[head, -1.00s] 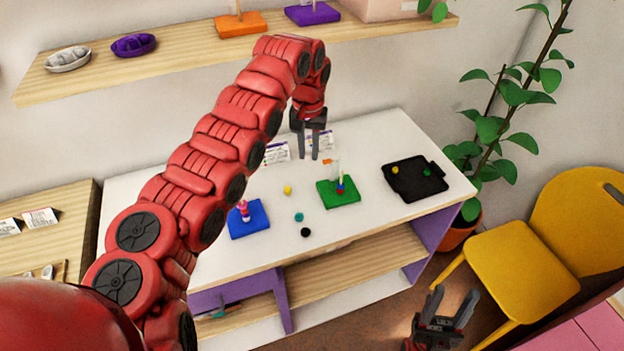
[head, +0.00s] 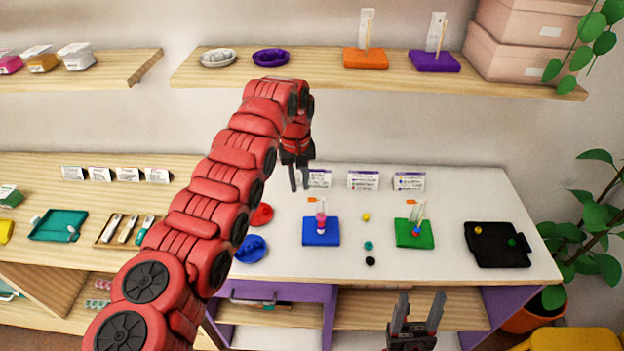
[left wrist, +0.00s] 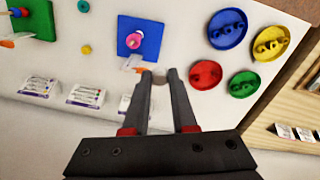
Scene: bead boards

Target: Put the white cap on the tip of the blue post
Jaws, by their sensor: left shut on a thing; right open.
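The blue board (head: 321,238) lies on the white table, with a thin upright post carrying pink and white beads (head: 321,217) and a small orange flag beside its top. The left wrist view shows this board (left wrist: 152,32) and the pink bead (left wrist: 134,41) just beyond the fingertips. My left gripper (head: 299,187) is above and behind the blue board, slightly left of its post. It is shut on a small pale round thing, likely the white cap (left wrist: 160,76), held between the fingertips and apart from the post. My right gripper (head: 417,305) is open and empty, in front of the table.
A green board (head: 414,240) with a beaded post stands right of the blue one. Loose yellow (head: 366,217), teal (head: 368,245) and black (head: 370,261) beads lie between and in front. A black tray (head: 490,255) is farther right. Cards (head: 363,180) line the back; dishes (left wrist: 228,29) lie left.

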